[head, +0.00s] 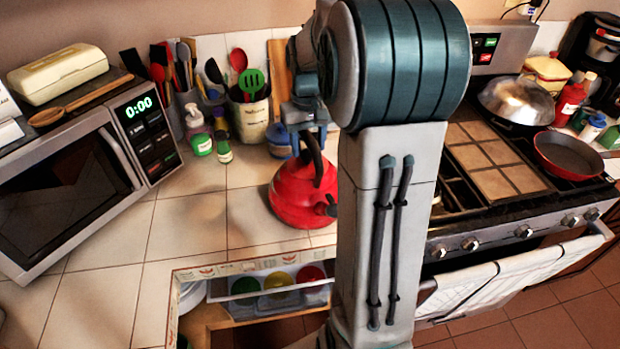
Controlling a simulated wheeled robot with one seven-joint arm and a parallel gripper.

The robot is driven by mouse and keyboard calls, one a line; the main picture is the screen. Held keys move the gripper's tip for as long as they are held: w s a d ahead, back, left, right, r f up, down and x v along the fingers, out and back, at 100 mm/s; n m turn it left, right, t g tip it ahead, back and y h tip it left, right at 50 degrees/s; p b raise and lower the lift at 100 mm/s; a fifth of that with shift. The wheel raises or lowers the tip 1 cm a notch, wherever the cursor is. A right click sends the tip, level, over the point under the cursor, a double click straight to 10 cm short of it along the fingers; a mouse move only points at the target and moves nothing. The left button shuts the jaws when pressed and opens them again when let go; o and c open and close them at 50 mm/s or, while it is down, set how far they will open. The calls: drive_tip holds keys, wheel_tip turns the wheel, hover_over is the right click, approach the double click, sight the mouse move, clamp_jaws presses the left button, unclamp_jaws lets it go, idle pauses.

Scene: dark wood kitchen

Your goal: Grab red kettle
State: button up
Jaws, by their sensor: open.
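The red kettle (294,197) stands upright on the tiled counter, left of my arm. Its black handle (315,158) rises on top. Its right side is partly hidden behind my arm. My gripper (306,139) is just above and at the top of the handle in the picture, pointing down. It is open. Whether the fingers are around the handle or only above or behind it, I cannot tell.
A microwave (75,178) stands at the left. Utensil crocks (250,113) and small bottles (200,140) are behind the kettle. A stove (500,165) with a red pan (568,153) is at the right. The counter (190,225) left of the kettle is clear.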

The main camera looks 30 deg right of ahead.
drive_tip(key=shift+f, duration=0.25)
idle(0.4)
clamp_jaws()
drive_tip(key=shift+s+f, duration=0.1)
drive_tip(key=shift+f, duration=0.1)
idle(1.2)
drive_tip(key=shift+r, duration=0.1)
